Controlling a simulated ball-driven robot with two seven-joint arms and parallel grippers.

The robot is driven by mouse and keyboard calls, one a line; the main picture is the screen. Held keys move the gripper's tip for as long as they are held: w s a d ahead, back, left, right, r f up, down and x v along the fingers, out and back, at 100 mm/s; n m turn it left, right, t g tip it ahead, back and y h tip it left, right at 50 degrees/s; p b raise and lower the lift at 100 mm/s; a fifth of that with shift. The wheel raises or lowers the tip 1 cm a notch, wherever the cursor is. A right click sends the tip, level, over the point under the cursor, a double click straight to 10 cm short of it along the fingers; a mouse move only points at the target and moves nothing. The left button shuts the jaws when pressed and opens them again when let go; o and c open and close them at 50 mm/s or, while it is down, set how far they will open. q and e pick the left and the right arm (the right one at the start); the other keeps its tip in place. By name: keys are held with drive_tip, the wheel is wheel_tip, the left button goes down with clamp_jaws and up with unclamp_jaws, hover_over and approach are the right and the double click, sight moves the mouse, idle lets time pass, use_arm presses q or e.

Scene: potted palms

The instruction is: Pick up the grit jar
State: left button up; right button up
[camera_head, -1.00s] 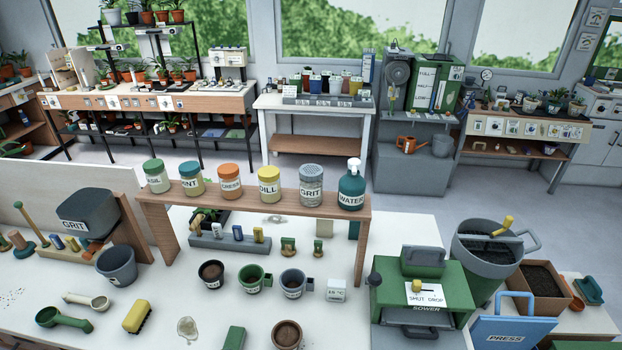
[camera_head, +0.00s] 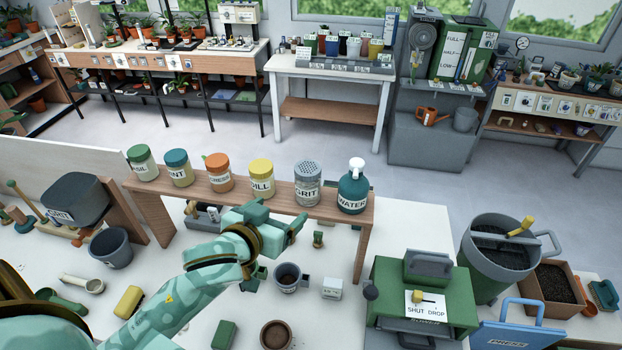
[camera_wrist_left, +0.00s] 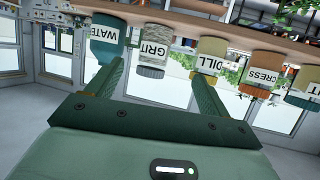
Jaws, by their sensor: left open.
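The grit jar (camera_head: 307,185), a clear jar with a grey perforated lid and a GRIT label, stands upright on the raised wooden shelf (camera_head: 230,200), between the dill jar (camera_head: 261,180) and the teal water bottle (camera_head: 353,187). My left gripper (camera_head: 298,222) is open and empty, in front of the shelf and a little below the grit jar. In the left wrist view, which is upside down, the grit jar (camera_wrist_left: 153,50) appears between the two spread fingers (camera_wrist_left: 160,75), ahead of them and apart from them. My right gripper is not in view.
Other jars (camera_head: 142,164) stand along the shelf to the left. A dark bin (camera_head: 78,198) labelled GRIT sits at the far left. A green sower box (camera_head: 425,290) stands at the right.

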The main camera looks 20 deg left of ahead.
sight(302, 194)
use_arm(q)
drive_tip(key=x, duration=0.8)
drive_tip(key=shift+w+f+b, duration=0.2)
drive_tip(key=shift+w+b, duration=0.1)
drive_tip(key=shift+w, duration=0.25)
drive_tip(key=x, duration=0.5)
drive_tip(key=shift+d, duration=0.4)
drive_tip(key=shift+s, duration=0.15)
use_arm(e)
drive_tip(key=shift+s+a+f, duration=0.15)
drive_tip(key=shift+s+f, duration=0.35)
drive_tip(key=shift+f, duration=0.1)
use_arm(q)
drive_tip(key=shift+c, duration=0.2)
drive_tip(key=c, duration=1.1)
drive_tip(key=shift+r, duration=0.15)
